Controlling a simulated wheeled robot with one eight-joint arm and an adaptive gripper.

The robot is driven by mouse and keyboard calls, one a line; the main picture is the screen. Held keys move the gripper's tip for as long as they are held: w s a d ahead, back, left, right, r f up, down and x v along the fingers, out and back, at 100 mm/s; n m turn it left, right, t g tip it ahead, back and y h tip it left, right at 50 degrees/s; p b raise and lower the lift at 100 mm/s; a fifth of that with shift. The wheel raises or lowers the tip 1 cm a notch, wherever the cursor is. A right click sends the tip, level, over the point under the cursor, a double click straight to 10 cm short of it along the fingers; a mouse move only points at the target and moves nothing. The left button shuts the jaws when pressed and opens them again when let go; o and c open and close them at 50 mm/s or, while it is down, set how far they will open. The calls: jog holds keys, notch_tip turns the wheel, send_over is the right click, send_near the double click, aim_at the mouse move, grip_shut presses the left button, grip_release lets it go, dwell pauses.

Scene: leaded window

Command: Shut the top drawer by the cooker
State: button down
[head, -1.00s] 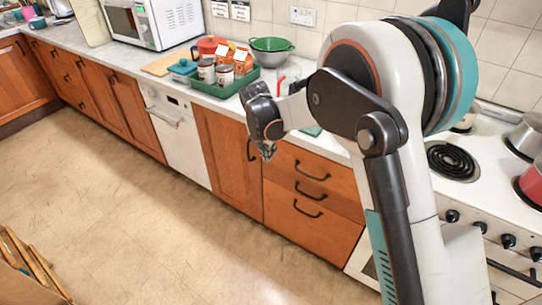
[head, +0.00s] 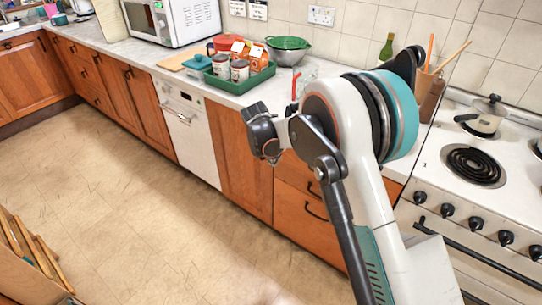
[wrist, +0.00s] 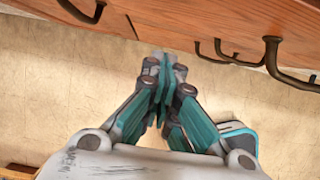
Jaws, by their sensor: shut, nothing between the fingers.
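The wooden drawer unit by the cooker shows behind my arm in the head view. Its upper drawer front (head: 294,171) is partly covered by my arm, and a lower front (head: 298,213) with a dark handle shows below it. I cannot tell from here how far the top drawer stands out. My gripper (head: 272,160) hangs in front of the unit's left side, its fingers mostly hidden. In the wrist view my gripper (wrist: 166,58) is shut and empty, pointing along the wooden fronts (wrist: 190,18). Dark bar handles (wrist: 273,58) stick out there, apart from the fingertips.
The white cooker (head: 480,195) stands to the right of the unit. A wooden cupboard door (head: 243,165) and white dishwasher (head: 188,130) are to the left. A green tray (head: 235,86) of jars and cartons stands on the worktop. The floor (head: 130,200) in front is mostly clear.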

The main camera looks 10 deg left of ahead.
jog(key=shift+w+d+r+b, duration=0.1)
jog(key=shift+w+d+b, duration=0.25)
jog(key=shift+w, duration=0.5)
jog(key=shift+w+d+r+b, duration=0.15)
jog(key=shift+w+d, duration=0.25)
jog(key=shift+w, duration=0.45)
jog(key=w, duration=0.1)
jog(key=w+d, duration=0.1)
jog(key=shift+w+d+p, duration=0.1)
jog(key=shift+w+p, duration=0.2)
jog(key=shift+w, duration=0.1)
jog(key=s+a+r+p, duration=0.3)
jog(key=s+r+p, duration=0.1)
jog(key=s+r, duration=0.3)
notch_tip(320, 180, up, 2)
jog(key=shift+s+r, duration=0.15)
jog(key=shift+r, duration=0.05)
